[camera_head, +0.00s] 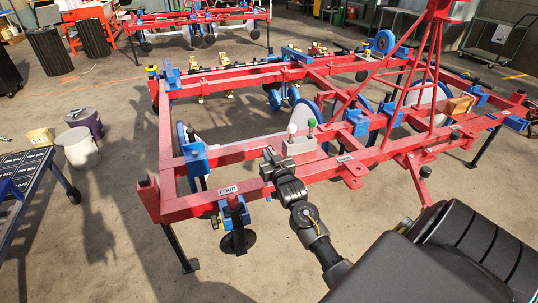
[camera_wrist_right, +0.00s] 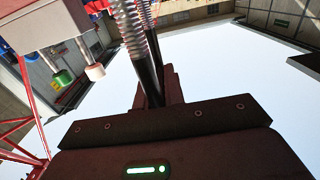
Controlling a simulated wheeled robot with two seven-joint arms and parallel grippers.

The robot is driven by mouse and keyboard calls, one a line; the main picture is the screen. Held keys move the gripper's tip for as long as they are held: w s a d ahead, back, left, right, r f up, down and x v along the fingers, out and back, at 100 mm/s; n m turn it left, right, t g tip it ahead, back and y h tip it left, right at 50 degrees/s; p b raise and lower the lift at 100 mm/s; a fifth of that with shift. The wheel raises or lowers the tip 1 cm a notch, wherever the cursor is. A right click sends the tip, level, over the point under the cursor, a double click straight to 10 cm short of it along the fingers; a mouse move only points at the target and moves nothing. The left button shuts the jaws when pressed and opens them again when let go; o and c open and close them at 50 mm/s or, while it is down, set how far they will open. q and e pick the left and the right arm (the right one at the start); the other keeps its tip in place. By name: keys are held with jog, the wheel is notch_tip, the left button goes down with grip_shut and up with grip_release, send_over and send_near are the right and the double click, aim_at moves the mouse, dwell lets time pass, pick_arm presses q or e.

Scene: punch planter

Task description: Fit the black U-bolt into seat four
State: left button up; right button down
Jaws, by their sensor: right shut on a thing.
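My right gripper (camera_head: 273,163) is over the front red beam, to the right of the "FOUR" label, and is shut on the black U-bolt. In the right wrist view the U-bolt (camera_wrist_right: 149,75) rises from the dark jaws (camera_wrist_right: 158,92), with silver threaded legs and black lower parts. In the head view I cannot separate it from the dark gripper. The "FOUR" label (camera_head: 228,190) marks seat four on the front beam near its left end. The exact seat surface is hard to make out. The U-bolt is apart from the label. My left gripper is not in view.
The red planter frame (camera_head: 190,207) fills the middle. A grey box (camera_head: 299,146) with a green and a white knob stands on it, close to the right gripper. A blue bracket (camera_head: 195,157) is behind the label. A red-and-blue unit with a black disc (camera_head: 237,242) hangs below it.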

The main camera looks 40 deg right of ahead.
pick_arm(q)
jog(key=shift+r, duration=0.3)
pick_arm(e)
jog(key=shift+r, duration=0.1)
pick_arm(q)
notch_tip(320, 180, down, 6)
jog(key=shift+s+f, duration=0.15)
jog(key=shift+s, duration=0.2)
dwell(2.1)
